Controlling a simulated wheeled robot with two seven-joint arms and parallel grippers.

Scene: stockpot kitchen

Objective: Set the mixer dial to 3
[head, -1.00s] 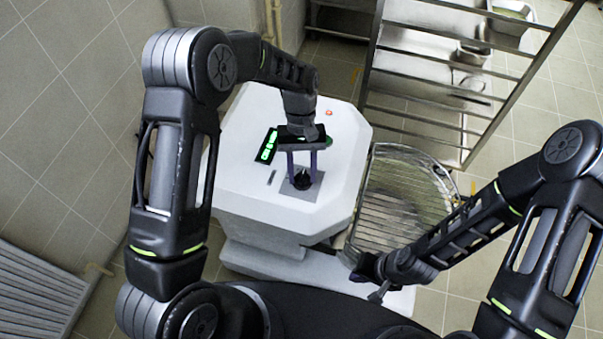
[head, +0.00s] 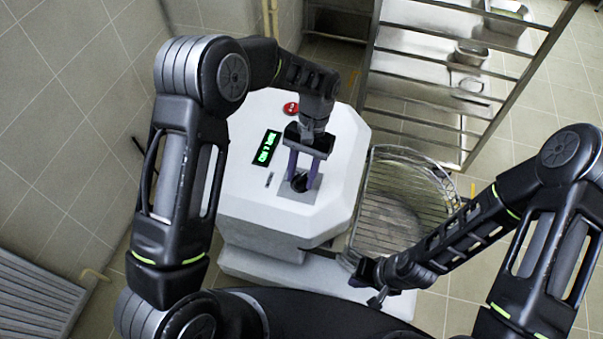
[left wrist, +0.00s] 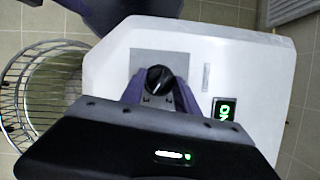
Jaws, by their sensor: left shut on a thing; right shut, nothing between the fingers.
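The mixer (head: 240,205) is a white machine with a flat top in the middle of the head view. Its black dial (head: 299,182) sits on a grey square plate; the left wrist view shows the dial (left wrist: 158,79) too. My left gripper (head: 299,181) reaches down from above, its purple fingers shut on the dial. A green lit display (head: 267,148) is beside the dial; its text is too small to read surely. My right gripper (head: 368,282) is shut and empty, low at the mixer's front right.
A wire bowl guard (head: 405,205) stands at the mixer's right side. A red button (head: 291,108) is on the mixer top behind the dial. A metal rack (head: 440,85) with pans stands at the back right. A tiled wall is on the left.

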